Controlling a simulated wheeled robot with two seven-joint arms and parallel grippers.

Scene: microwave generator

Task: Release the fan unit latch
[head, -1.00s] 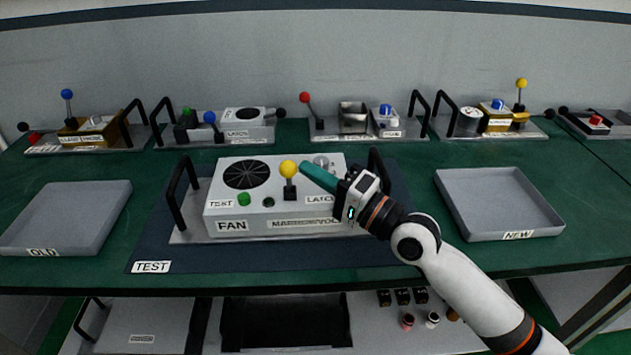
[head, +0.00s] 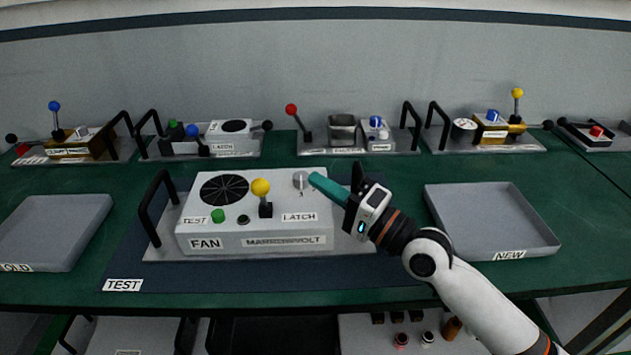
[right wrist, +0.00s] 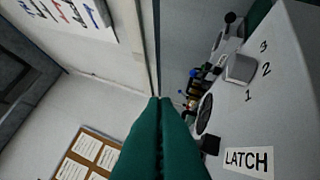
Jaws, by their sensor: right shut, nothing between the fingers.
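The fan unit (head: 222,228) is a white box with a round black grille and FAN and LATCH labels. A lever with a yellow ball (head: 260,187) stands upright on its top. My right gripper (head: 312,178) has teal fingers, shut and empty, with the tips just right of the silver knob in the head view. I cannot tell whether they touch it. In the right wrist view the fingers (right wrist: 160,100) lie together. My left gripper is out of view.
The unit stands on a dark TEST mat (head: 200,280) between black handles. A grey OLD tray (head: 60,225) is at left and a grey NEW tray (head: 490,215) at right. Several other units line the back of the green table (head: 330,160).

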